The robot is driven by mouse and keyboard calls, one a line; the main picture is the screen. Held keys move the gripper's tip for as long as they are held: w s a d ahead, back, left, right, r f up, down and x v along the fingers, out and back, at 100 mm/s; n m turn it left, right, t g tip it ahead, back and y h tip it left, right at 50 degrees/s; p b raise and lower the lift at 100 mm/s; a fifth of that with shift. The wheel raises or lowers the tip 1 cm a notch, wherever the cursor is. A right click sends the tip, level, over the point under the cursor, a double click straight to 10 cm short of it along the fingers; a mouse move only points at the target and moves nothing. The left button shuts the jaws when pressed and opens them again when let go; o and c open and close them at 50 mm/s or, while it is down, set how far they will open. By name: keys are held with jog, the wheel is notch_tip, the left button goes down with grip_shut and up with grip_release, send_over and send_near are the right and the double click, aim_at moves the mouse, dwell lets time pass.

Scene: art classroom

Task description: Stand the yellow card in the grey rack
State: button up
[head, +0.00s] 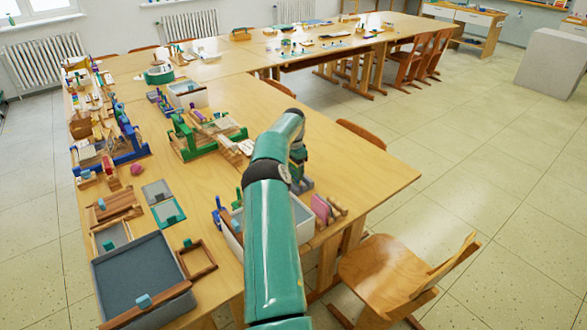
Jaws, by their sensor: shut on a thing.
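My arm reaches forward over the near table and bends down at its far end. My gripper (301,181) is low over the right part of the table, partly behind my own arm. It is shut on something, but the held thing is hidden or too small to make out. I cannot pick out the yellow card anywhere. A small grey-blue piece (306,186) shows beside the gripper end; I cannot tell whether it is the grey rack.
A grey-lined tray (141,274) and a wooden frame (196,259) lie at the near left. A pale box (302,214) is partly behind my arm, with pink pieces (320,208) beside it. Green wooden equipment (190,138) stands farther back. The tabletop right of my gripper (365,178) is clear.

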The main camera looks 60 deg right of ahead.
jog(key=shift+f, duration=0.55)
dwell(0.4)
jog(key=shift+f, duration=0.35)
jog(key=shift+f, duration=0.7)
dwell(0.8)
dwell(0.4)
jog(key=o, duration=0.9)
notch_tip(320, 180, up, 14)
jog(key=shift+f, duration=0.1)
